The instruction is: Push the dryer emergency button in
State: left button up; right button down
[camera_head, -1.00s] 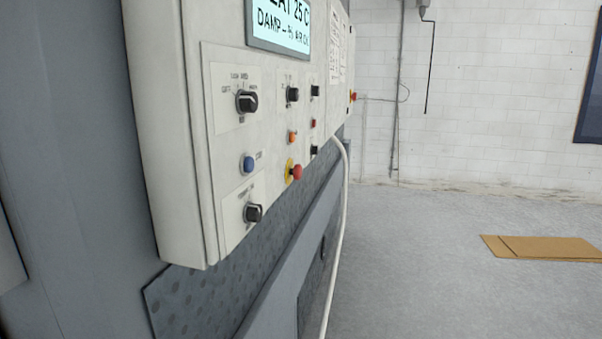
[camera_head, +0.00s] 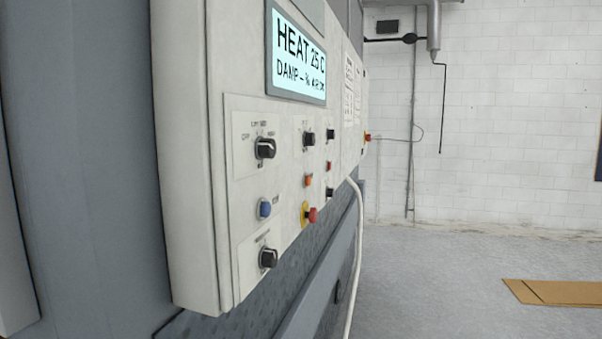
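The emergency button (camera_head: 312,215) is a red mushroom head on a yellow base, on the lower part of the dryer's white control panel (camera_head: 186,160). I see the panel at a steep angle, and the red head stands out from the yellow base. A second red and yellow button (camera_head: 367,138) shows small at the panel's far edge. Neither of my grippers is in view, and nothing touches the buttons.
A blue button (camera_head: 265,208), an orange button (camera_head: 308,180) and black knobs (camera_head: 266,148) surround the red one. A lit display (camera_head: 297,55) reads HEAT 25 C. A white hose (camera_head: 357,260) hangs below. Cardboard (camera_head: 556,292) lies on open grey floor at right.

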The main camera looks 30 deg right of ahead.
aim_at(311, 214)
jog(key=z, duration=0.4)
jog(key=k, duration=0.5)
jog(key=z, duration=1)
jog(key=i, duration=0.4)
jog(key=u, duration=0.75)
jog(key=i, duration=0.6)
jog(key=u, duration=0.65)
